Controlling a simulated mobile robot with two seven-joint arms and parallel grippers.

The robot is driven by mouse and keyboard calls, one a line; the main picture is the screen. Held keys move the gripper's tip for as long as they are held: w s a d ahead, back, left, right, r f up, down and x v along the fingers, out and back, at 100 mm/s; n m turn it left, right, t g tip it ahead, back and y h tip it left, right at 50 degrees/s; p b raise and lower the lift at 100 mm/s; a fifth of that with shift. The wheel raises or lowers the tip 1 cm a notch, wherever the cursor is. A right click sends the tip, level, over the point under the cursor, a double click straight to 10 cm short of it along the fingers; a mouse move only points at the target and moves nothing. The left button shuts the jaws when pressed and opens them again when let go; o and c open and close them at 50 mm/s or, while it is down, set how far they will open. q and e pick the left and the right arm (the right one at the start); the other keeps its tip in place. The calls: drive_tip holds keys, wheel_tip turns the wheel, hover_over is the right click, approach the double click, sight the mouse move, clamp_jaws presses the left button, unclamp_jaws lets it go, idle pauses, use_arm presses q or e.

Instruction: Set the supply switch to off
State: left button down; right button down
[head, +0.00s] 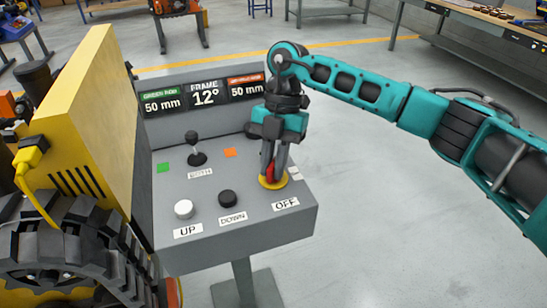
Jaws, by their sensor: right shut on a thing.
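A grey control console (180,237) stands in the middle of the head view. At its right front is a red switch (270,173) on a yellow round base (273,182), just behind a label reading OFF (286,204). My right gripper (269,170) points down over this base and is shut on the red switch. Its fingers hide part of the switch, so its exact setting cannot be told. My left gripper is not in view.
The console also carries a white UP button (184,209), a black DOWN button (229,199), a black joystick (195,150) and a display panel (204,95). Open floor lies to the right.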

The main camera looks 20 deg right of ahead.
drive_tip(key=n+h, duration=0.1)
drive_tip(key=n, duration=0.2)
drive_tip(key=shift+n+g, duration=0.3)
drive_tip(key=shift+n, duration=0.1)
drive_tip(key=n+h, duration=0.1)
drive_tip(key=n, duration=0.1)
drive_tip(key=shift+n, duration=0.4)
drive_tip(key=shift+n+h+b, duration=0.3)
drive_tip(key=shift+n+h, duration=0.1)
drive_tip(key=shift+n, duration=0.2)
drive_tip(key=c, duration=1.2)
unclamp_jaws()
drive_tip(key=shift+o, duration=0.2)
drive_tip(key=shift+r, duration=0.1)
